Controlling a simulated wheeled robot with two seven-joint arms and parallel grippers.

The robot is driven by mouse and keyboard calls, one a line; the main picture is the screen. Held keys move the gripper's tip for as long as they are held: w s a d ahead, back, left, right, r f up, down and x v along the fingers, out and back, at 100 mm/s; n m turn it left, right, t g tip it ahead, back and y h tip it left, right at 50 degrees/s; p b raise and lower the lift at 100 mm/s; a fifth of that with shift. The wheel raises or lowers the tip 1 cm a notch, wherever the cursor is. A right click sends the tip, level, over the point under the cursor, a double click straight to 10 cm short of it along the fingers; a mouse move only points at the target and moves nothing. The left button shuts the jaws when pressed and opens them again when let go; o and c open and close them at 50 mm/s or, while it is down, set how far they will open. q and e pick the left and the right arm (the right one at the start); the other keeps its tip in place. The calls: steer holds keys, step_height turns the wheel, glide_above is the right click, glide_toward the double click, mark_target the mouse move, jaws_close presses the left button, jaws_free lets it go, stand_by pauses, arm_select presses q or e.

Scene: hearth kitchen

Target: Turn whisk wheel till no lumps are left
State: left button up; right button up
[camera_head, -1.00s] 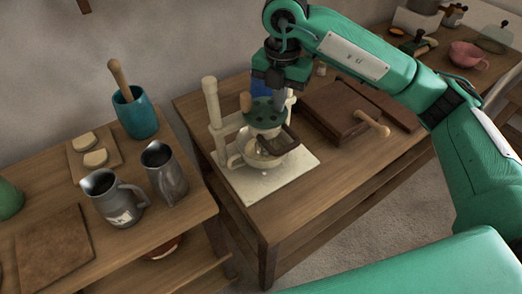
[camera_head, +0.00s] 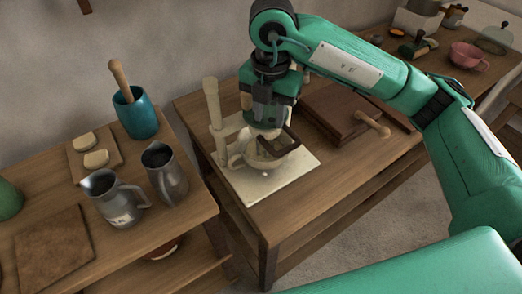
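The whisk stand is a pale base board (camera_head: 285,182) with a cream post (camera_head: 212,105) on the wooden table. A cream bowl (camera_head: 238,160) sits on the board under the whisk. Its contents are too small to judge for lumps. A wooden knob (camera_head: 246,99) shows just left of that gripper. My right gripper points down over the wheel; whether its fingers are open or shut, or touch the knob, cannot be seen. My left gripper is out of view.
On the left table stand two metal jugs (camera_head: 112,200) (camera_head: 165,175) and a teal pot (camera_head: 137,115). A pink cup (camera_head: 468,56) is far right. A floor gap separates the tables.

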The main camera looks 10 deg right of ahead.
steer(key=shift+o, duration=0.3)
step_height(320, 180, up, 8)
steer(key=p, duration=0.5)
stand_by(0.4)
